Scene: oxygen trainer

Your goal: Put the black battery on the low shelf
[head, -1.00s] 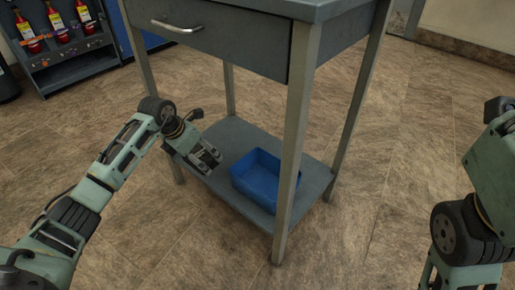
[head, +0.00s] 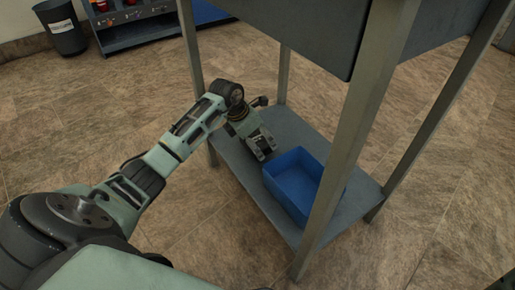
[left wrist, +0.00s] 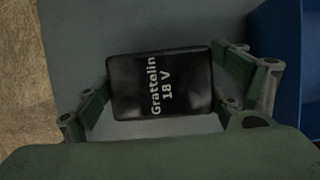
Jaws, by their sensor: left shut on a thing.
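The black battery (left wrist: 160,84), marked "Grattelin 18 V", sits between the fingers of my left gripper (left wrist: 165,88) in the left wrist view. The left gripper is shut on it. In the head view my left gripper (head: 263,148) points down over the low shelf (head: 247,180), left of the blue bin. The battery is hard to make out there. The grey shelf surface lies beneath the battery in the wrist view; I cannot tell whether they touch.
A blue bin (head: 283,195) stands on the low shelf just right of the gripper, and its wall shows in the wrist view (left wrist: 283,60). Table legs (head: 362,120) frame the shelf. A drawer box hangs above. A black waste bin (head: 62,28) stands at the back left.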

